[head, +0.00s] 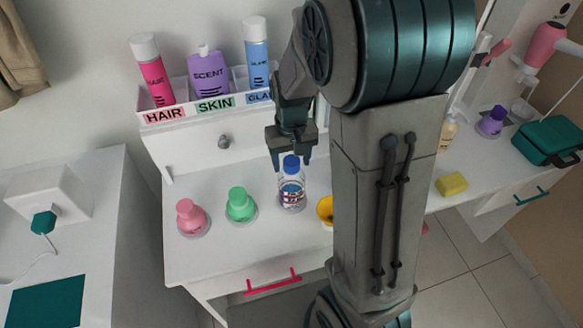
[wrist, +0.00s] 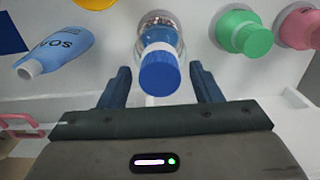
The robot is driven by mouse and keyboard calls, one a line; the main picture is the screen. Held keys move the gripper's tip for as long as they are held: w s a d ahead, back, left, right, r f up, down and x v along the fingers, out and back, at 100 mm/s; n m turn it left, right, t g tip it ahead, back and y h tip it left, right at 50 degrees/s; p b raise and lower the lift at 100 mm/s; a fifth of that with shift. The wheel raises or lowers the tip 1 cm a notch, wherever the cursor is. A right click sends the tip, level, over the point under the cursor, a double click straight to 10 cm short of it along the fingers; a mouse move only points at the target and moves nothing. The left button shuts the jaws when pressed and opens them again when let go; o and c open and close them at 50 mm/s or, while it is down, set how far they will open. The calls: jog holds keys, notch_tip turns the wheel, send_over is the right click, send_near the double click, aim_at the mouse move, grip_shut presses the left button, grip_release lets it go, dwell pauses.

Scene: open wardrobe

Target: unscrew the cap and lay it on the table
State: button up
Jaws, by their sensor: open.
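A clear bottle (head: 292,194) with a printed label stands upright on the white table (head: 225,262). Its blue cap (head: 291,164) is on its top. In the wrist view the blue cap (wrist: 160,72) faces me, with the clear bottle (wrist: 160,28) behind it. My gripper (head: 290,160) is above the bottle, pointing down. In the wrist view my gripper (wrist: 162,85) is open, with one finger on each side of the cap and a gap on both sides. Nothing is held. The fingertips partly overlap the cap region in the head view.
A green bottle (head: 240,205) and a pink bottle (head: 190,217) stand left of the clear bottle. A blue soap bottle (wrist: 58,50) shows in the wrist view. A labelled rack (head: 190,115) is behind. The front of the table is clear.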

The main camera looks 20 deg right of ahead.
jog(key=c, duration=1)
jog(key=n+b, duration=0.1)
jog(key=n, duration=0.3)
jog(key=n+b, duration=0.1)
jog(key=n, duration=0.4)
jog(key=shift+n, duration=0.4)
jog(key=n, duration=0.3)
jog(key=shift+r+b, duration=0.1)
jog(key=shift+b, duration=0.2)
jog(key=n, duration=0.4)
jog(key=o, duration=1.1)
